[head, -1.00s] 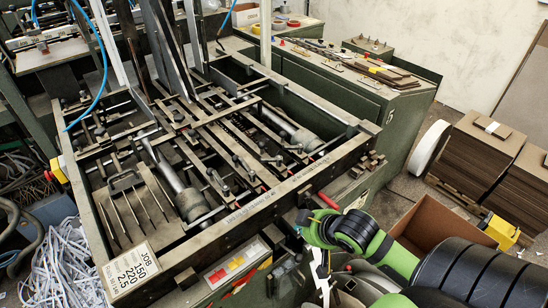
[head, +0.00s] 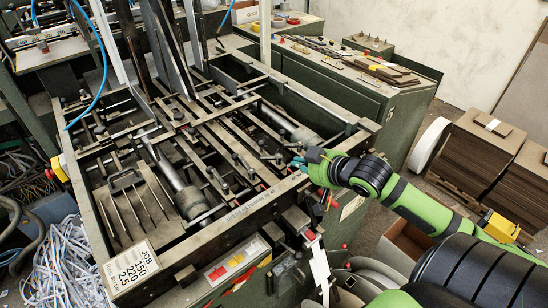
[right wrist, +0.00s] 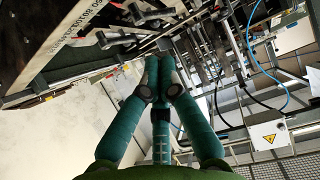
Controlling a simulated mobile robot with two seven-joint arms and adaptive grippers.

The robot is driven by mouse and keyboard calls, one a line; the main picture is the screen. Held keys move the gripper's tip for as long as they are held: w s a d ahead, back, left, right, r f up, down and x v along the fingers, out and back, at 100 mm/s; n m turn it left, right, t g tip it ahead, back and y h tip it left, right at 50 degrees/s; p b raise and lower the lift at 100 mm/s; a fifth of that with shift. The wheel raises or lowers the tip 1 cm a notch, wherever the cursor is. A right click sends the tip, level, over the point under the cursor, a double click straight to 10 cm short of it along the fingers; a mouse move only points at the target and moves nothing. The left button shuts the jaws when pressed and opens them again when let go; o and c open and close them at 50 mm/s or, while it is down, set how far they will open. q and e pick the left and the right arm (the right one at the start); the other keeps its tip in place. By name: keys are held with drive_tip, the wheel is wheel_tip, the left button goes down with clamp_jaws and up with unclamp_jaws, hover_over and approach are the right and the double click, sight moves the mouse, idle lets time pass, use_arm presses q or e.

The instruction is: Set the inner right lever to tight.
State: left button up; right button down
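The feeder (head: 232,217) fills the middle of the head view, an open green frame with rails and rollers. Several small dark levers with round knobs stand on its inner bars, one of them (head: 279,158) left of my right gripper. I cannot tell for certain which is the inner right lever, nor read its setting. My right gripper (head: 304,164) is over the feeder's right front rail, its tips pointing left. In the right wrist view its teal fingers (right wrist: 158,64) come together at the tips, with nothing visible held. My left gripper is not in view.
A white job card (head: 131,268) lies on the front left corner. Red-tipped handles (head: 310,236) stick out at the feeder's front. A green cabinet (head: 399,125) stands behind, and cardboard stacks (head: 471,155) stand at the right. White paper strips (head: 68,268) lie at the lower left.

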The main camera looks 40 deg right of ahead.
sight(268, 157)
drive_tip(key=p+x, duration=0.3)
drive_tip(key=x, duration=0.9)
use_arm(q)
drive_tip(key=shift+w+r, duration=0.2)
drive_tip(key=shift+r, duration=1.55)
use_arm(e)
drive_tip(key=shift+w+f, duration=0.3)
drive_tip(key=shift+w, duration=0.1)
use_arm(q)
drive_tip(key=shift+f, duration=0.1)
use_arm(e)
drive_tip(key=shift+w, duration=0.1)
